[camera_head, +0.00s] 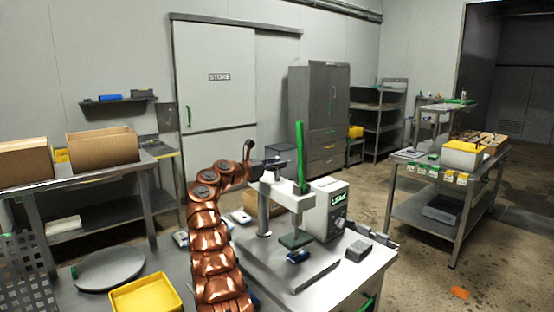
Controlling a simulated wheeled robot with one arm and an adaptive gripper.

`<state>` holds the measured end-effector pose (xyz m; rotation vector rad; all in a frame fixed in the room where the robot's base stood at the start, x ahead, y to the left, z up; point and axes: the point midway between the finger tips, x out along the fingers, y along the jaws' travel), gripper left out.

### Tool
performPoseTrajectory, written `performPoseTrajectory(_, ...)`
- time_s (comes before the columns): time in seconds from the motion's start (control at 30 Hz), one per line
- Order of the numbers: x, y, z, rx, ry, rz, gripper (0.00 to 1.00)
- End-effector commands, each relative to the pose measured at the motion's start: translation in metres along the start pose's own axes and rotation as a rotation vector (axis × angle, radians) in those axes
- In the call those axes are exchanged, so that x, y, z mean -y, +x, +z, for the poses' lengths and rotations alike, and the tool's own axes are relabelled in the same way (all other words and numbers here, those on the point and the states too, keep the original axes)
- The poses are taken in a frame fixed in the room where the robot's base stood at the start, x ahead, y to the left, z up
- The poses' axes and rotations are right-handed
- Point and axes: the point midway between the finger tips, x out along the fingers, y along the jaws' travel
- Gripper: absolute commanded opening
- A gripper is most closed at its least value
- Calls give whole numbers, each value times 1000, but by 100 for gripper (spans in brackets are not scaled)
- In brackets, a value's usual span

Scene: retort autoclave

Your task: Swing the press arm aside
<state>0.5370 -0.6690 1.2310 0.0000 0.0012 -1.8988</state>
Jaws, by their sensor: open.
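The press arm (286,193) is a pale beam on a grey post (264,215). A tall green handle (300,158) stands up from it. A dark green press plate (296,240) hangs below it, above a flat metal base (290,265) on the bench. My copper arm rises in the middle of the view and bends right at the top. My gripper (284,162) is dark and open, just left of the green handle near the top of the press. Whether it touches the handle or the arm I cannot tell.
A white box with a dial (330,209) stands right behind the press. A yellow tray (146,296) and a round grey plate (109,269) are at left. Open floor lies to the right.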

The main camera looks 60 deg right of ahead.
Motion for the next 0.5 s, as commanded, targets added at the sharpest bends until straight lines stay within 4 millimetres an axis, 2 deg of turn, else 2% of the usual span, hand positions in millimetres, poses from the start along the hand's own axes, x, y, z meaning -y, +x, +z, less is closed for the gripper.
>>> performPoseTrajectory(0.4,0,6,0,1,1,1,46)
performPoseTrajectory(0.5,0,6,0,1,1,1,35)
